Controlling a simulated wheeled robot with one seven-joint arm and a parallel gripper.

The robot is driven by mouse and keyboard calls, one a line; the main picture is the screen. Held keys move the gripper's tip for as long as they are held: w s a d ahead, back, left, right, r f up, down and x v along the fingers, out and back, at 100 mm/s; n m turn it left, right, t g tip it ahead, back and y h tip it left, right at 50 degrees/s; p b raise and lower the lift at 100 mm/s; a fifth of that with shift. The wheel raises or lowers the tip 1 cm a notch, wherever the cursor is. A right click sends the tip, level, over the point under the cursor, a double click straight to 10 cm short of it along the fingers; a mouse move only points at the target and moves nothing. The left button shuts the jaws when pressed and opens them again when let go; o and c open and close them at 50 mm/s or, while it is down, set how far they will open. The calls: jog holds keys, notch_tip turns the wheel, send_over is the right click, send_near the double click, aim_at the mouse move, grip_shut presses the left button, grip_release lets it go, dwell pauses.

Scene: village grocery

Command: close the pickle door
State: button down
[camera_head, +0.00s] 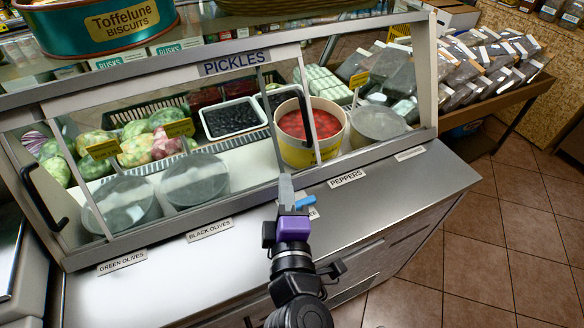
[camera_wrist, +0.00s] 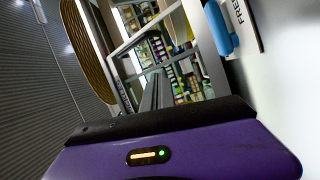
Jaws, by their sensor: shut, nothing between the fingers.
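The pickle case is a slanted glass-fronted counter with a PICKLES sign (camera_head: 236,62) on its top rail. One black handle (camera_head: 43,196) is at the far left of the glass front. Another black handle (camera_head: 306,118) stands in front of the red pepper bucket, right of the middle upright. The glass is clear, and I cannot tell how far the door stands open. My gripper (camera_head: 287,188) is shut and empty at the lower edge of the glass, below and slightly left of the right-hand handle. Whether it touches the frame is unclear. The wrist view shows the purple gripper body (camera_wrist: 170,158).
A steel ledge (camera_head: 175,270) with name labels runs in front. A blue piece (camera_head: 305,202) is beside my gripper. Tiled floor (camera_head: 490,255) is clear at right.

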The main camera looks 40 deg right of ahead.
jog(key=p+x, duration=0.1)
jog(key=x, duration=0.8)
jog(key=shift+w+d+r+p, duration=0.1)
jog(key=shift+w+d+p, duration=0.1)
jog(key=shift+p, duration=0.2)
jog(key=shift+s+d+f, duration=0.15)
jog(key=shift+s+d, duration=0.2)
jog(key=shift+d, duration=0.1)
jog(key=shift+s+d+f, duration=0.15)
jog(key=shift+s+d, duration=0.2)
jog(key=shift+d, duration=0.15)
jog(key=shift+s+d+f+p, duration=0.2)
jog(key=shift+s+d+p, duration=0.15)
jog(key=shift+d, duration=0.3)
jog(key=shift+d, duration=0.1)
